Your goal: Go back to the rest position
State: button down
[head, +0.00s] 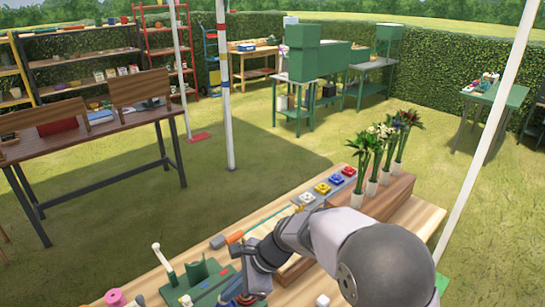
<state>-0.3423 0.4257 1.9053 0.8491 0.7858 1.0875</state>
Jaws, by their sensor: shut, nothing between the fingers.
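My grey arm comes in from the lower right and reaches left over the wooden table (432,217). My gripper (240,293) is low at the bottom edge of the picture, pointing down beside a green tray (180,290). Its fingers are small and partly hidden by my wrist. It is shut and no object shows held in it.
White pots with flowers (380,150) stand on a brown wooden block (398,192) at the right. A grey strip with several coloured squares (328,188) lies left of it.

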jog(key=s+d+n+h, duration=0.2)
jog(key=s+d+n, duration=0.3)
jog(key=d, duration=0.4)
jog(key=s+d+f+n+h, duration=0.1)
jog(key=s+d+n+h, duration=0.1)
jog(key=s+d+n, duration=0.3)
jog(key=s+d+f+n+h, duration=0.1)
jog(key=s+d+n, duration=0.4)
jog(key=d, duration=0.8)
jog(key=shift+s+d+n+h, duration=0.3)
jog(key=shift+s+d+h, duration=0.05)
jog(key=shift+h, duration=0.55)
jog(key=shift+w+a, duration=0.1)
dwell(0.4)
